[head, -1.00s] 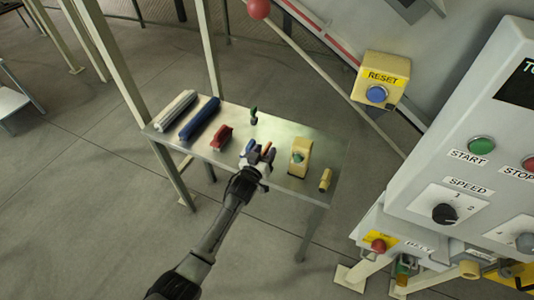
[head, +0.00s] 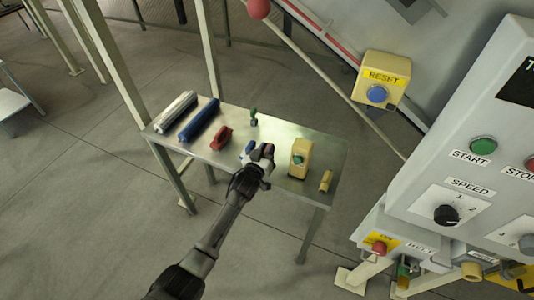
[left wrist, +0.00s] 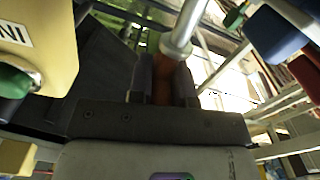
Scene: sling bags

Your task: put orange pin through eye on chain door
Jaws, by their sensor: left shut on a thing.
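My left gripper (head: 260,152) is low over the metal table, shut on the orange pin. In the left wrist view an orange-brown part of the pin (left wrist: 162,80) shows between the two dark fingers (left wrist: 163,82). A silver cylindrical piece (left wrist: 181,40) shows just beyond it; I cannot tell whether it belongs to the pin. The fingers hide the pin in the head view. I cannot make out the chain door or its eye in either view. My right gripper is not in view.
The metal table (head: 185,148) holds a blue roll (head: 199,120), a red object (head: 221,138), a green-topped object (head: 253,117), a yellow button box (head: 300,158) and a small yellow piece (head: 326,181).

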